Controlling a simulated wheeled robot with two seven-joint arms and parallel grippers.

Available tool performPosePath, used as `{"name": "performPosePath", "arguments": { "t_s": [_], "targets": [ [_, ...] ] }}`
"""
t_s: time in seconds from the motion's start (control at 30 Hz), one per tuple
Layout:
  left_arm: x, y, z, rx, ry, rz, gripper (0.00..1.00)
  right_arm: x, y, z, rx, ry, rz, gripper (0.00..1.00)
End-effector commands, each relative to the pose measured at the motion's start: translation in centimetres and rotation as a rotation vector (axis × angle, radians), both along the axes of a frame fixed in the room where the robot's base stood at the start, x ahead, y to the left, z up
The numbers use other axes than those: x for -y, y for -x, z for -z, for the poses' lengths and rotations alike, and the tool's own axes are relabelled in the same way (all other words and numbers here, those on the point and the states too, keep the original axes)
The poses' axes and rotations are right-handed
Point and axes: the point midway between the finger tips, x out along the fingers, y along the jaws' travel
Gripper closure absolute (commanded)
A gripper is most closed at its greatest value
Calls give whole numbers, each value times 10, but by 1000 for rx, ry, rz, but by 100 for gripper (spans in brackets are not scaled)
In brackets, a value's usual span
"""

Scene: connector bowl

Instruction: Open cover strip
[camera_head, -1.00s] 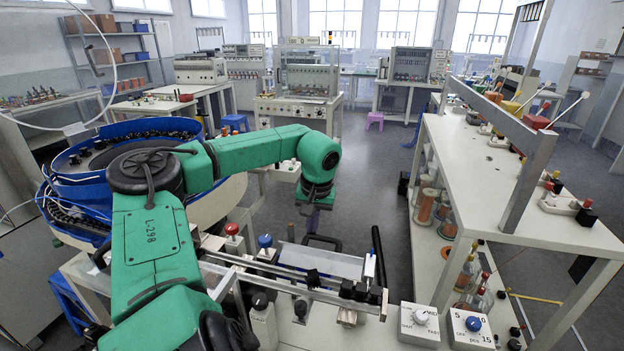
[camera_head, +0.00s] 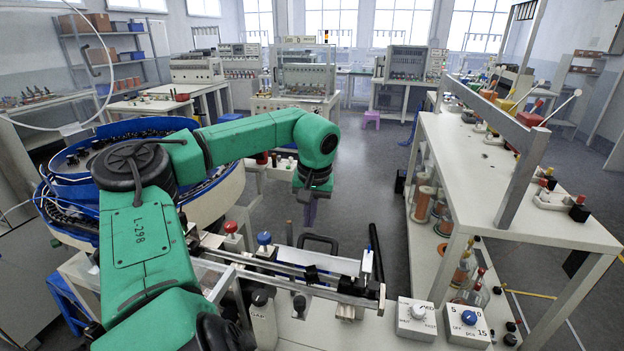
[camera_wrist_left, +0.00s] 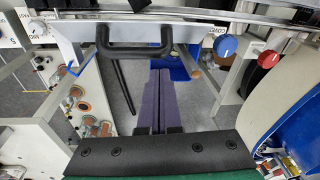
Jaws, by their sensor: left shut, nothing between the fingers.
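A pale grey strip-like panel (camera_wrist_left: 75,32) with a black bar handle (camera_wrist_left: 135,47) runs across the top of the left wrist view. It appears to be the cover strip, beside a label reading COVER. In the head view the black handle (camera_head: 318,242) stands at the far side of the bench fixture. My left gripper (camera_head: 309,220) points down beyond the handle, apart from it. Its purple fingers, also in the left wrist view (camera_wrist_left: 159,74), are together and empty. My right gripper is not in view.
Metal rails with black blocks (camera_head: 357,287) cross the bench. A red knob (camera_head: 231,227) and a blue knob (camera_head: 264,238) stand to the left, and dial boxes (camera_head: 416,318) to the right. A white shelf table (camera_head: 530,195) stands on the right. The floor beyond the handle is open.

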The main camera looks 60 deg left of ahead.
Motion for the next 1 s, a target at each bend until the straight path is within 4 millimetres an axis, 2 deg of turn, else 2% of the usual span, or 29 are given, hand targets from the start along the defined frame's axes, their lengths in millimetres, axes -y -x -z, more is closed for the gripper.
{"name": "performPosePath", "arguments": {
  "t_s": [0.3,0.4,0.57,0.67,0.9,1.0],
  "targets": [
    [16,5,-87,3,-7,-2,100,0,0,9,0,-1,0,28],
    [20,6,-107,3,-7,-2,100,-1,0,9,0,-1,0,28],
    [26,7,-119,8,-10,-30,100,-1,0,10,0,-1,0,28],
    [41,9,-118,36,-39,-181,100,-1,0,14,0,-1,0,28],
    [98,26,-112,258,-171,-895,100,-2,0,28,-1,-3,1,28],
    [113,34,-108,367,-201,-1130,100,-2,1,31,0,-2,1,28]
  ]
}}
